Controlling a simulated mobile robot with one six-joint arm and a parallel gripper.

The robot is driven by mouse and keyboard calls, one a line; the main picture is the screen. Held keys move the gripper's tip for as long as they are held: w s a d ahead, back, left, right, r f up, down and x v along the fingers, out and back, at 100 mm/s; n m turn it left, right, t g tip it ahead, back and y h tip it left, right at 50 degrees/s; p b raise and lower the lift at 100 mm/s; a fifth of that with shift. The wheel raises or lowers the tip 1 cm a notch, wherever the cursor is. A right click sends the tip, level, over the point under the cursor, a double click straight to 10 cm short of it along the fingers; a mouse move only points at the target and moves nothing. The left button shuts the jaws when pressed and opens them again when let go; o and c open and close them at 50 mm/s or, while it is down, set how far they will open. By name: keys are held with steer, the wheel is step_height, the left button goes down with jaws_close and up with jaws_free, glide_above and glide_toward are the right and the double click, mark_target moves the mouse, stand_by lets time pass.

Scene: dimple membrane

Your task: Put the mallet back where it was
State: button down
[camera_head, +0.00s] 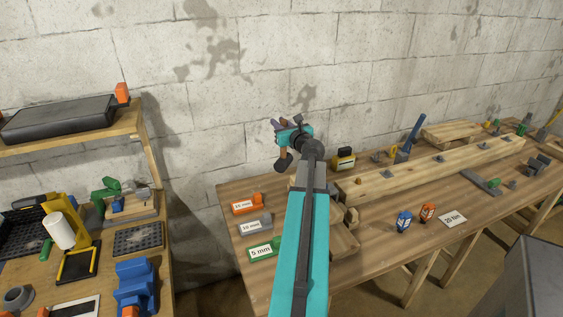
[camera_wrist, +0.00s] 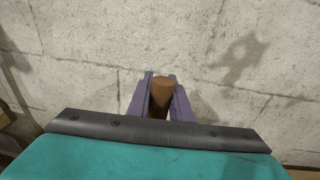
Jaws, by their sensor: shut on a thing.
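My gripper (camera_head: 279,127) is shut on the mallet (camera_head: 283,161) and holds it up in front of the block wall, above the back left part of the wooden table (camera_head: 237,218). In the head view the mallet's dark end hangs below the gripper, and part of it is hidden by the gripper and my arm. In the wrist view the brown round end of the mallet handle (camera_wrist: 161,90) sits between the purple fingers (camera_wrist: 160,102). The mallet touches nothing but the gripper, as far as I can see.
An orange block (camera_head: 248,204), a grey block (camera_head: 256,227) and a green block (camera_head: 264,249) with labels lie at the table's left. A long timber (camera_head: 435,170) with pegs lies right of my arm. A cluttered shelf unit (camera_head: 148,165) stands at left.

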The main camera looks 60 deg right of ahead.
mark_target(285, 149)
steer(key=shift+f, duration=2.6)
steer(key=shift+s+f, duration=0.1)
steer(key=shift+f, duration=1.8)
steer(key=c, duration=1.6)
jaws_free()
steer(key=shift+f, duration=0.1)
steer(key=shift+b+v, duration=0.3)
steer(key=shift+v, duration=0.7)
steer(key=shift+b+v, duration=0.9)
steer(key=shift+v, duration=4.15)
